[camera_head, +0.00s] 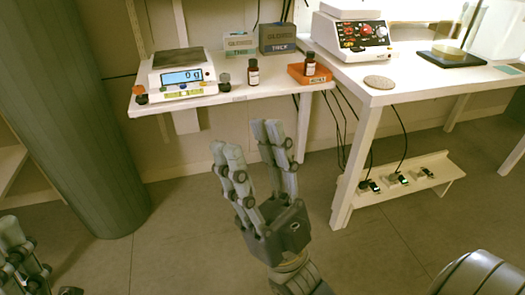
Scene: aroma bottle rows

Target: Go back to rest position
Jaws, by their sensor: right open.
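My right gripper (243,138) is in the middle of the head view, with its fingers spread apart and empty. It appears in front of the white shelf and over open floor, touching nothing visible. My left gripper (20,258) is only partly in view at the lower left edge. Its jaw opening is not clear. A dark bottle with a white label (253,74) stands upright on the white shelf (205,102). Another dark bottle (310,66) stands on or in an orange box (296,76) at the shelf's right end.
A scale (182,78) reading 0 g and small containers (224,83) share the shelf. A white table (375,94) to the right carries an instrument (350,36) and a round disc (379,82). A dark green column (75,130) stands left. The floor (185,235) between is clear.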

